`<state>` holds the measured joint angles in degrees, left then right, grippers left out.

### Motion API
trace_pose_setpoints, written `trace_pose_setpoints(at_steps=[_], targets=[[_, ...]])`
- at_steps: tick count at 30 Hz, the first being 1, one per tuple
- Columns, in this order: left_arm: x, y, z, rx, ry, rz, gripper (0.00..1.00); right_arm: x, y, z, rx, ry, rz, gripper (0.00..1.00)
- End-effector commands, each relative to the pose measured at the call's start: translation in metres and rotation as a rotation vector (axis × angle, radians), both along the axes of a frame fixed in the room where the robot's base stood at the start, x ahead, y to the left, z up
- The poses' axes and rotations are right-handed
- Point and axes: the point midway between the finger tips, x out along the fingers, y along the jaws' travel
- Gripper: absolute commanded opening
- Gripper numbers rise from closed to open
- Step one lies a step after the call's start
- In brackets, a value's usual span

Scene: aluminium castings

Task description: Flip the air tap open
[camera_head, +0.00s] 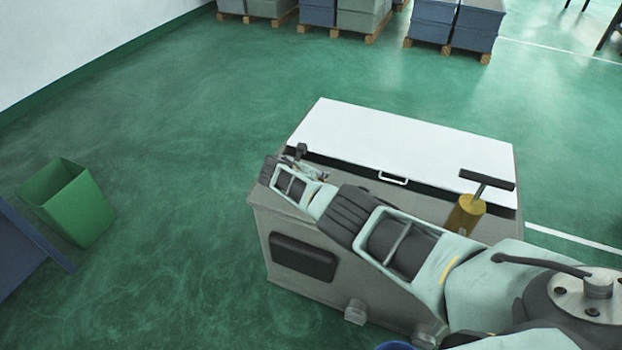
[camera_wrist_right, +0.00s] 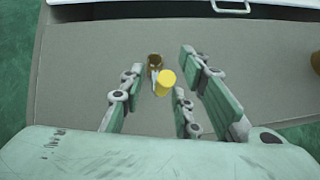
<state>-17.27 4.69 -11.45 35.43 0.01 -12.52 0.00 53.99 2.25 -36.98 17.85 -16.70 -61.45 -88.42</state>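A small yellow cylinder-shaped piece (camera_wrist_right: 165,82) with a brown, brass-like fitting (camera_wrist_right: 154,61) behind it shows in the right wrist view, on the grey cabinet. This looks like the air tap. My right gripper (camera_wrist_right: 167,92) is open, with its fingers spread on both sides of the yellow piece. I see no clear contact. In the head view my right gripper (camera_head: 302,163) is over the cabinet's left end, and the tap cannot be made out there. My left gripper is not in view.
The grey cabinet (camera_head: 345,295) has a white lid (camera_head: 400,140) with a white handle (camera_head: 393,178). A brass fitting (camera_head: 466,214) with a black T-handle (camera_head: 487,181) stands at its right. A green bin (camera_head: 85,210) stands left; open floor lies between.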

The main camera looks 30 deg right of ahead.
Motion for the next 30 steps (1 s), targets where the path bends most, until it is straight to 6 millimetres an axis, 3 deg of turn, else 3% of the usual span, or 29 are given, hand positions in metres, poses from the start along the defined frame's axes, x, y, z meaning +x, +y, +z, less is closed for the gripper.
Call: trace_pose_setpoints(at_steps=[13, 30], targets=[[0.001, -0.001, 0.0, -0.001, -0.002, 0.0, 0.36, -0.009, 0.015, 0.018, 0.001, -0.002, 0.001, 0.3], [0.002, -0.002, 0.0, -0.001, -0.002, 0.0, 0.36, -0.037, 0.072, 0.079, 0.001, -0.002, 0.004, 0.3]])
